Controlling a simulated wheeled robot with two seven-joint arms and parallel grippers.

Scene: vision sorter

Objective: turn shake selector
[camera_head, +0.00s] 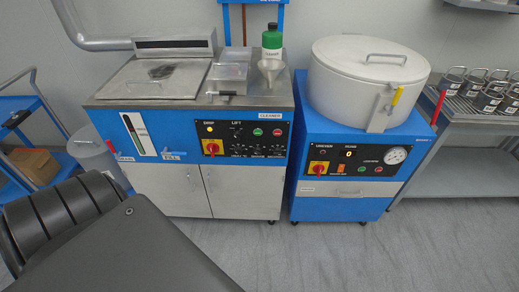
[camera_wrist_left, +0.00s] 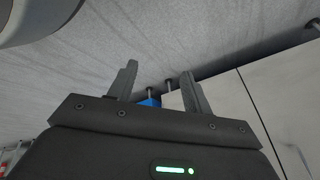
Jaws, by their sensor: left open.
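The blue cleaner machine (camera_head: 180,120) has a black control panel (camera_head: 243,133) on its front right. The panel carries a red knob on a yellow plate (camera_head: 212,148), a yellow lamp (camera_head: 210,128), a green button (camera_head: 258,131), a red button (camera_head: 277,132) and several small black selectors along its lower part. Their labels are too small to tell which one is the shake selector. My left gripper (camera_wrist_left: 158,84) is open and empty in the left wrist view, apart from the panel, which does not show there. It is not visible in the head view. My right gripper is not in view.
A second blue cabinet (camera_head: 340,200) with a round white vessel (camera_head: 368,80) and its own panel stands to the right. A grey bin (camera_head: 95,160) stands left. The grey floor in front is open.

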